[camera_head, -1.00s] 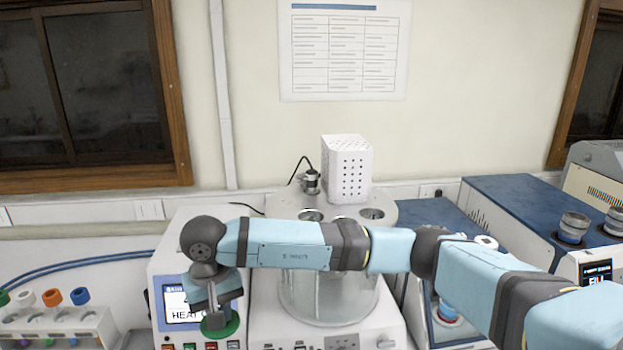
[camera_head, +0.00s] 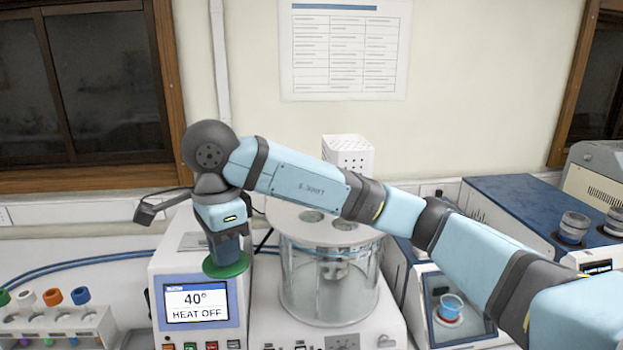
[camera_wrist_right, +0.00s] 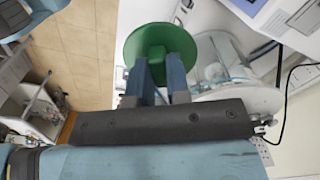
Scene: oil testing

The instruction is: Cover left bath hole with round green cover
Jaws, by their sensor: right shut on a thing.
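The round green cover (camera_head: 226,266) hangs below my right gripper (camera_head: 226,250), in front of the upper part of the controller box with the "40° HEAT OFF" screen. In the right wrist view the green cover (camera_wrist_right: 160,42) shows as a disc with a raised knob, and the fingers of my right gripper (camera_wrist_right: 160,75) are shut on that knob. The glass bath (camera_head: 325,285) stands to the right of the cover, with round holes in its grey lid (camera_head: 345,236). Two holes show: the left hole (camera_head: 311,216) and another hole (camera_head: 344,224). My arm hides part of the lid. My left gripper is not in view.
A white perforated box (camera_head: 347,153) stands behind the lid, partly behind my arm. The controller box (camera_head: 197,300) is left of the bath. A tube rack (camera_head: 60,325) is at the lower left. Blue-topped machines (camera_head: 530,210) stand at the right.

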